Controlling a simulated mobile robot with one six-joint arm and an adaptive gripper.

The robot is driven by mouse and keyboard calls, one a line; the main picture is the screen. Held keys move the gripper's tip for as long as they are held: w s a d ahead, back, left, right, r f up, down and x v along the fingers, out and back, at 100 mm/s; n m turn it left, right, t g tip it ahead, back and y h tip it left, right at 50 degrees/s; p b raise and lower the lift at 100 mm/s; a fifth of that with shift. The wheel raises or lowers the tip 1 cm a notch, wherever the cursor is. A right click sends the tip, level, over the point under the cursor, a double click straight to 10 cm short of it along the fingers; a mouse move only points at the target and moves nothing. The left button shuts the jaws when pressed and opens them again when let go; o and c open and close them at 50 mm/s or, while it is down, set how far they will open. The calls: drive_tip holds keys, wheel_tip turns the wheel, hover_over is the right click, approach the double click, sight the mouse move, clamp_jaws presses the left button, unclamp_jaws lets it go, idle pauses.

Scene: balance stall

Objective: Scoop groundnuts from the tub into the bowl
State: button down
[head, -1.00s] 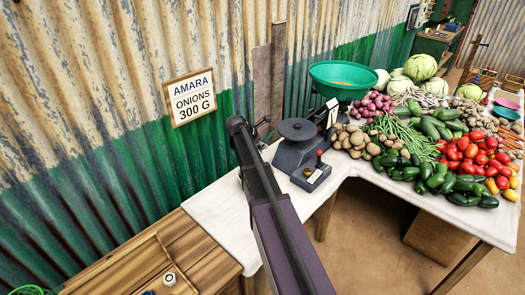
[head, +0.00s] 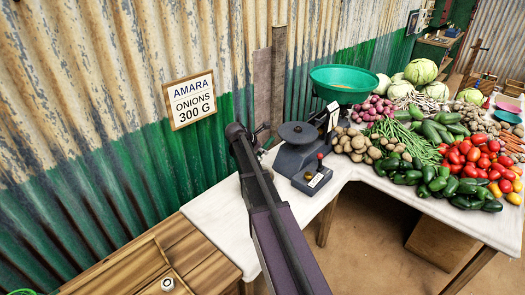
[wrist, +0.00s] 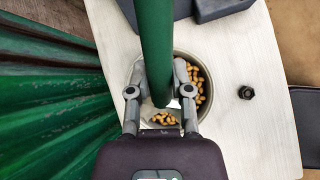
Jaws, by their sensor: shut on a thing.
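In the wrist view my gripper (wrist: 160,94) is shut on a thick green handle (wrist: 157,40), which runs from the top edge down between the fingers. The handle looks like that of a scoop; its scoop end is not clearly visible. Below the fingers is a round metal container (wrist: 210,82) with groundnuts (wrist: 200,96) inside, mostly along its right side and front. I cannot tell whether it is the tub or the bowl, or whether the scoop touches the nuts. In the head view my arm hides the gripper and the container.
A dark scale (head: 296,157) with a green pan (head: 345,84) stands on the white table (head: 215,225). Vegetables (head: 440,150) crowd the table to the right. A small black weight (wrist: 246,92) lies right of the container. A corrugated wall (head: 90,130) runs close on the left.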

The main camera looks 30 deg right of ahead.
wheel_tip(320, 180, down, 8)
drive_tip(key=b, duration=0.7)
drive_tip(key=shift+f+b, duration=0.15)
drive_tip(key=shift+b, duration=0.25)
wheel_tip(320, 180, up, 11)
drive_tip(key=p, duration=1.1)
drive_tip(key=shift+r+y+p, duration=0.25)
drive_tip(key=shift+y+p, duration=0.05)
drive_tip(key=shift+p, duration=0.25)
